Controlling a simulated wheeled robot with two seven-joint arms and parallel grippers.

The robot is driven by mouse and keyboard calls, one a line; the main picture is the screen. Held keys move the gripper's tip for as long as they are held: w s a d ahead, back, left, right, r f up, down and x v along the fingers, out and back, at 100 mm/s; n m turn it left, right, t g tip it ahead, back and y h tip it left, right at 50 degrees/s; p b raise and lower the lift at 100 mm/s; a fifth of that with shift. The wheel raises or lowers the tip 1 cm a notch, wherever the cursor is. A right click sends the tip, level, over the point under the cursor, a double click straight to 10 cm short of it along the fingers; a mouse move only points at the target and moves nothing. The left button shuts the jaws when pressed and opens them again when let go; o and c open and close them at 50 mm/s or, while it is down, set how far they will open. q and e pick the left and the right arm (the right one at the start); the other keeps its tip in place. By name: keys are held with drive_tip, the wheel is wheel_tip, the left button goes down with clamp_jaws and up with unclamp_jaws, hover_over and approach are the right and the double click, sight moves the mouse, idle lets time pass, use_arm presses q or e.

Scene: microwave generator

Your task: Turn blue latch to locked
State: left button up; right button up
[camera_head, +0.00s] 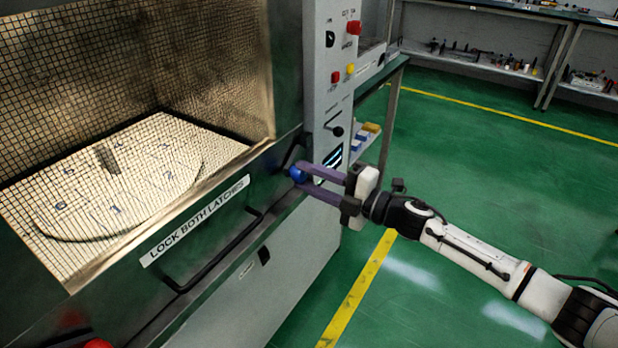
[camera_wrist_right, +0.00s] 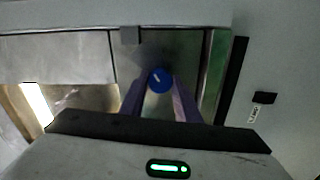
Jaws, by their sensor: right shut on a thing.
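The blue latch (camera_head: 298,174) is a round knob at the right end of the microwave door's front, by the "LOCK BOTH LATCHES" label (camera_head: 195,220). My right gripper (camera_head: 306,178) reaches it from the right, with its two purple fingers on either side of the knob and shut on it. In the right wrist view the blue latch (camera_wrist_right: 160,79) shows a short white mark on its face, between the tips of the purple fingers (camera_wrist_right: 159,90). A red latch (camera_head: 98,343) shows partly at the bottom left edge. My left gripper is not in view.
A dark door handle (camera_head: 215,255) runs below the label. The control panel (camera_head: 332,90) with red and yellow buttons stands just above and right of the blue latch. Green floor (camera_head: 470,150) to the right is open. Shelves with small items stand at the back.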

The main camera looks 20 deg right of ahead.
drive_tip(key=o, duration=1)
drive_tip(key=shift+o, duration=0.2)
drive_tip(key=v, duration=1)
drive_tip(key=shift+b, duration=0.3)
drive_tip(key=shift+s+d, duration=0.1)
drive_tip(key=shift+d, duration=0.05)
